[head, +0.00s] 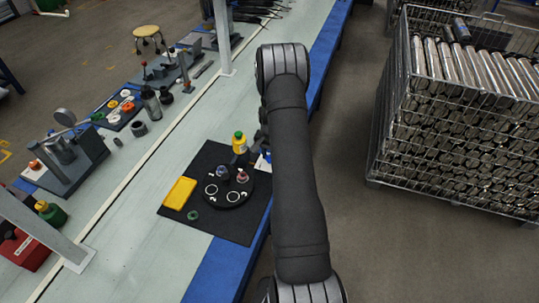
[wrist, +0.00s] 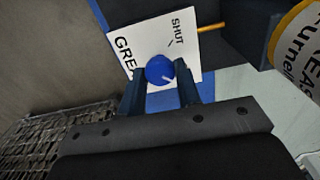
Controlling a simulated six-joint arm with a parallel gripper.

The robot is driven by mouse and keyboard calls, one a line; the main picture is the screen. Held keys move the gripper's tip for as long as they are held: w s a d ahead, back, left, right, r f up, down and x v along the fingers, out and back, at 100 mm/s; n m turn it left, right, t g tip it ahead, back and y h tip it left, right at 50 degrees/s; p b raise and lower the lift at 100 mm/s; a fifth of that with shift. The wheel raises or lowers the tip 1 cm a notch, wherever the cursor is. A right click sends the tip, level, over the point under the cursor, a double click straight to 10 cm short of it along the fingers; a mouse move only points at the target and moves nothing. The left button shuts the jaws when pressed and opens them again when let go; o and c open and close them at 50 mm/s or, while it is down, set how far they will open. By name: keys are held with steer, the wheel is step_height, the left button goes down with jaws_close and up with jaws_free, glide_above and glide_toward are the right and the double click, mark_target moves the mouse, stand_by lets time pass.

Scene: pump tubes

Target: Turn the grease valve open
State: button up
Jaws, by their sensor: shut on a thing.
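The grease valve's round blue knob (wrist: 159,70) shows in the middle of the wrist view, with a small white mark on its face. Behind it is a white card (wrist: 150,37) printed "SHUT" and, partly covered, "GREA". My gripper (wrist: 161,72) has one dark finger on each side of the knob and is shut on it. In the head view my forearm hides the knob and most of my gripper; a bit of the white card (head: 262,163) shows beside the arm. Any "open" lettering is hidden or out of view.
A yellow grease bottle (head: 240,143) stands close to the left of the arm; its label (wrist: 300,50) fills the wrist view's right edge. A black mat (head: 234,228) holds a round black tray (head: 228,201) and a yellow tray (head: 180,192). A wire crate of metal tubes (head: 455,125) stands right.

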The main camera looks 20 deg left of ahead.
steer(key=o, duration=1)
step_height(320, 180, up, 17)
steer(key=shift+r, duration=0.2)
step_height(320, 180, down, 18)
steer(key=shift+r, duration=0.25)
